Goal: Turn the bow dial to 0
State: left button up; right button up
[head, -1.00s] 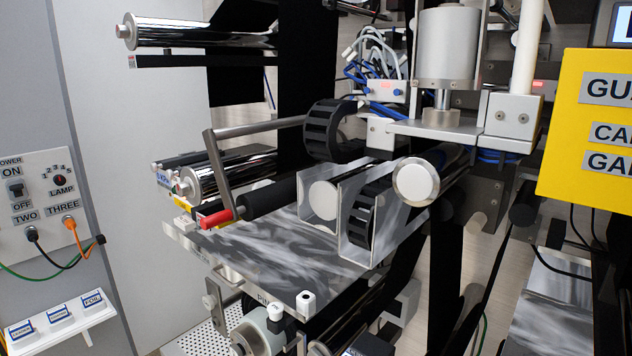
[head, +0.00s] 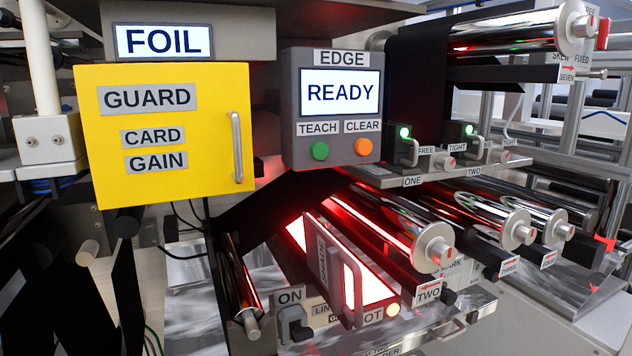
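I cannot make out a dial labelled bow in the head view. Neither of my grippers is in view. Several rollers with round metal ends, such as the one above the TWO label (head: 436,247), lie on the right. Some small labels low in the picture are partly hidden or too small to read.
A yellow guard box (head: 215,115) with a handle stands at the left, under a FOIL screen (head: 163,41). An EDGE panel (head: 331,108) shows READY above green and orange buttons. Two levers with green lights (head: 405,133) stand right. A red-lit plate (head: 362,280) lies below.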

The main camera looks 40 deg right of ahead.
aim_at(490, 274)
jog(key=z, duration=1.05)
